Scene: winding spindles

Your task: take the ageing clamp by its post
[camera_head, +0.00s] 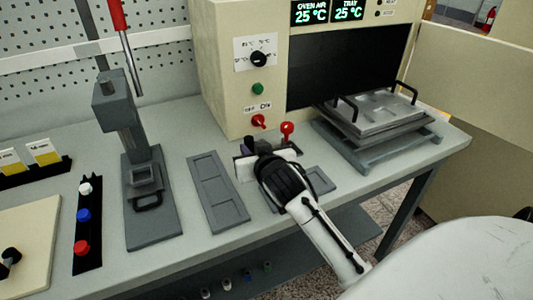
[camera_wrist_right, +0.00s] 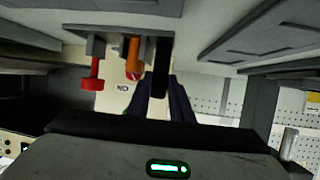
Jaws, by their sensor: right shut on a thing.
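The ageing clamp (camera_head: 289,150) stands on the bench in front of the oven, partly hidden behind my right gripper (camera_head: 262,155). Its red knob (camera_head: 287,129) shows above the hand. In the right wrist view, the clamp's grey plate (camera_wrist_right: 113,33) carries a red-knobbed screw (camera_wrist_right: 94,70), an orange part (camera_wrist_right: 133,52) and a black post (camera_wrist_right: 161,68). The dark fingers of my right gripper (camera_wrist_right: 160,98) are on both sides of the black post and shut on it. The exact contact is hard to see. My left gripper is not in view.
The oven (camera_head: 228,75) stands close behind the clamp. A grey stacked tray (camera_head: 375,115) with black handles is to the right. A flat grey fixture (camera_head: 218,190) lies left of the gripper; a press (camera_head: 140,170) stands farther left. Bare bench lies between them.

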